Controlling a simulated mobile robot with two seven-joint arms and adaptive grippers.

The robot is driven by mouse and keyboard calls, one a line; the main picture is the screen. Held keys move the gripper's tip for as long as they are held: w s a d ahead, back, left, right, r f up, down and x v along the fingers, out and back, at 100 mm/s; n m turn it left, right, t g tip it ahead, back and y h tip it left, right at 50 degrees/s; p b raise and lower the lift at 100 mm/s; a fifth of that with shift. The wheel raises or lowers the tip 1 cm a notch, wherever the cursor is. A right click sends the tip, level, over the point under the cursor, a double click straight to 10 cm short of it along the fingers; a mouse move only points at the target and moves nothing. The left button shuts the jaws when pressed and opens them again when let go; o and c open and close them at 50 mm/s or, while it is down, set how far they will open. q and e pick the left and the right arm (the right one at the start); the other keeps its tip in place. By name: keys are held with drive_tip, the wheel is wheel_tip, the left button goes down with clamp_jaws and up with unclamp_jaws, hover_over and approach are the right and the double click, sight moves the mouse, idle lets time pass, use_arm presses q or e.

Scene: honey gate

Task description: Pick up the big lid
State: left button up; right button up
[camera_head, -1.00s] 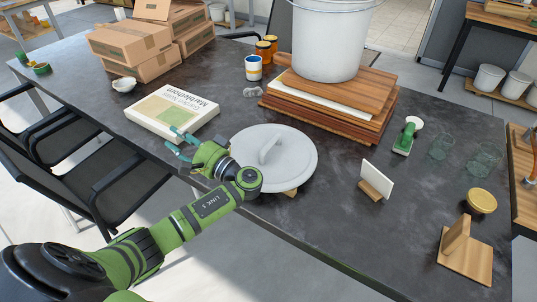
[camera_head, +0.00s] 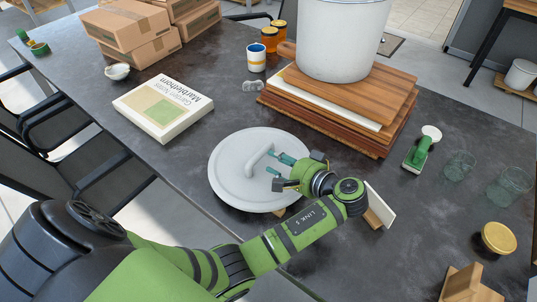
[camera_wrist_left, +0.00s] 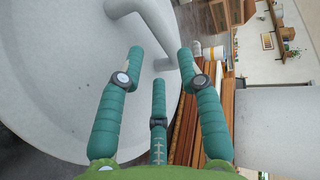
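The big lid (camera_head: 232,188) is a round, pale grey disc with a raised bar handle (camera_head: 259,158). It lies near the front edge of the table, with a bit of wood showing under its near rim. My left gripper (camera_head: 280,171) is over the lid's right part, its fingers pointing left at the handle. In the left wrist view the teal fingers (camera_wrist_left: 158,75) are spread apart, with nothing between them, and the lid (camera_wrist_left: 50,80) fills the left side. The handle (camera_wrist_left: 155,22) is just ahead of the fingertips. My right gripper is not in view.
A stack of wooden boards (camera_head: 330,115) with a large white bucket (camera_head: 342,40) stands behind the lid. A white card in a wooden holder (camera_head: 379,207) is close to my left wrist. A book (camera_head: 163,108) lies left of the lid, and glasses (camera_head: 459,165) stand at the right.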

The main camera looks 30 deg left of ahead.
sight(262, 156)
use_arm(q)
drive_tip(key=a, duration=0.2)
drive_tip(key=a+p, duration=0.1)
drive_tip(key=shift+a+f, duration=0.15)
drive_tip(key=shift+f, duration=0.1)
drive_tip(key=shift+x, duration=1.1)
drive_tip(key=shift+w+a+f, duration=0.15)
drive_tip(key=shift+a+f, duration=0.25)
drive_tip(key=shift+c, duration=0.4)
clamp_jaws()
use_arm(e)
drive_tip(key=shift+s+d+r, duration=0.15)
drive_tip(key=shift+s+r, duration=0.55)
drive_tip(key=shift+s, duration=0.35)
